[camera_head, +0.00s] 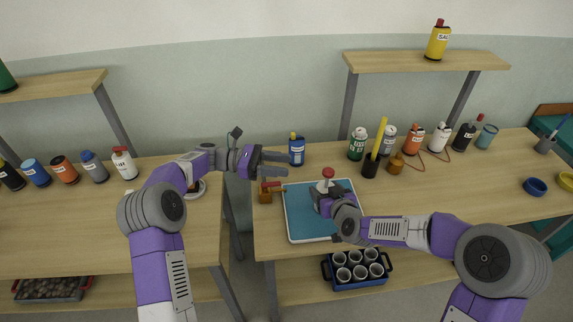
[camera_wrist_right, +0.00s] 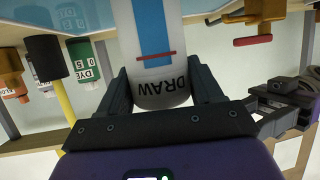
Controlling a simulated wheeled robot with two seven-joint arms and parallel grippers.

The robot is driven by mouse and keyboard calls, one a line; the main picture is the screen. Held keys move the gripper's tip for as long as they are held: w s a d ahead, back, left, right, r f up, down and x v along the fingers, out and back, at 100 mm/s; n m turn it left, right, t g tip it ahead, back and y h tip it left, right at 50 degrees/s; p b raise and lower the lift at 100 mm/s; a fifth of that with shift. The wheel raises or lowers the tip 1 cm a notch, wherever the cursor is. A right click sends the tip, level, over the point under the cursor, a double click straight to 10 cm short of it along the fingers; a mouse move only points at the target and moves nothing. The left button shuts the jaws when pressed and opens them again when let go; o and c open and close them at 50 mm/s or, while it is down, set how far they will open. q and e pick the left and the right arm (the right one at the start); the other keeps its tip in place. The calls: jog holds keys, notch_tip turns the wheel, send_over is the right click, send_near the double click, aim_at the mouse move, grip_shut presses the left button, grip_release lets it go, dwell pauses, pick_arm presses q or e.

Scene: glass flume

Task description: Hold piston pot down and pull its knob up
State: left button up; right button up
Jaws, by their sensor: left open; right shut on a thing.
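The piston pot (camera_head: 325,184) is a pale cylinder with a red knob (camera_head: 328,172) on top, over the blue-topped tray (camera_head: 303,226). In the right wrist view the pot (camera_wrist_right: 160,98) shows a blue stripe, a red line and the word DRAW. My right gripper (camera_head: 322,197) is shut around its body, one finger on each side (camera_wrist_right: 160,75). The knob is outside the wrist view. My left gripper (camera_head: 286,163) is open and empty, to the left of the pot. Its fingers point right, a little above the knob in the picture.
A blue bottle (camera_head: 297,150) stands just behind my left gripper. A brown tap-like piece with a red handle (camera_head: 266,193) is left of the tray. A black holder with a yellow rod (camera_head: 371,166) and several bottles stand right.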

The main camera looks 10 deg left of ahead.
jog(key=o, duration=1.2)
